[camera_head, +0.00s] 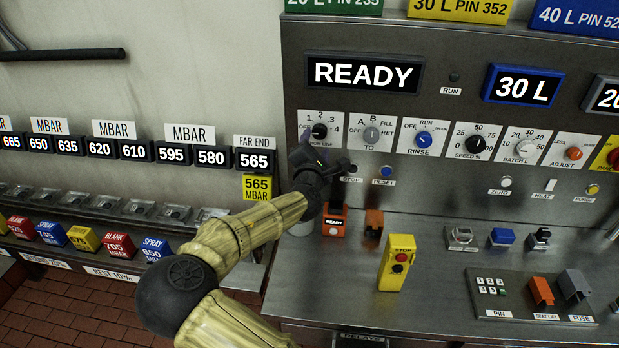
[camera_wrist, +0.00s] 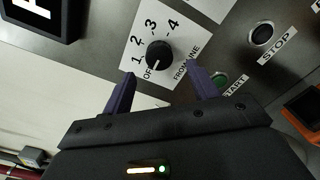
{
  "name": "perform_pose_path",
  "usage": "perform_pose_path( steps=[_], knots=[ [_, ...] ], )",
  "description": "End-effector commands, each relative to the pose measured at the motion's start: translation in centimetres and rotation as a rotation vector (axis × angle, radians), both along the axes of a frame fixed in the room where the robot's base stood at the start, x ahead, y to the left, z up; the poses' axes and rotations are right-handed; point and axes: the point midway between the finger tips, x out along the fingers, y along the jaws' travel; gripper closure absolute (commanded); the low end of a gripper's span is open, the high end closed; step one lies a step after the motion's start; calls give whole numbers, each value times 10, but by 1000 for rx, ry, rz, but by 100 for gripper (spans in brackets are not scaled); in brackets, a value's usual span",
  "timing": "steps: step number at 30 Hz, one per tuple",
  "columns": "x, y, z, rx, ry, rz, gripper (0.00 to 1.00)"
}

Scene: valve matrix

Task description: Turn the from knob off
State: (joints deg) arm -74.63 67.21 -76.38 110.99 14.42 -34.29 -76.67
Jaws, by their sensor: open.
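The from knob (camera_head: 319,130) is a small round black knob on a white plate marked OFF, 1, 2, 3, 4 and FROM LINE, at the left end of the panel's row of dials. In the wrist view the knob (camera_wrist: 159,55) sits just beyond the fingertips, roughly centred between them. A pale mark on its rim seems to face OFF, but it is too small to be sure. My gripper (camera_head: 325,166) is just below the plate in the head view. In the wrist view its purple fingers (camera_wrist: 160,80) are spread, with nothing between them.
The TO knob (camera_head: 371,134) and blue RINSE knob (camera_head: 423,139) are to the right. The STOP button (camera_wrist: 262,34) and green START button (camera_wrist: 220,79) lie right of the gripper. A yellow stop box (camera_head: 396,275) stands on the counter below.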

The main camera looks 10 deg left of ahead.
Motion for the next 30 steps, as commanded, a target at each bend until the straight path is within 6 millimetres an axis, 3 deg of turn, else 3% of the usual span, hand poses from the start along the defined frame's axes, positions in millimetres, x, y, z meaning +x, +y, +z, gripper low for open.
perform_pose_path(
  steps=[18,24,30],
  knots=[
    [-113,5,-2,0,2,1,41],
    [-130,4,-1,0,2,-1,41],
    [-131,4,-1,0,2,-1,41]
  ],
)
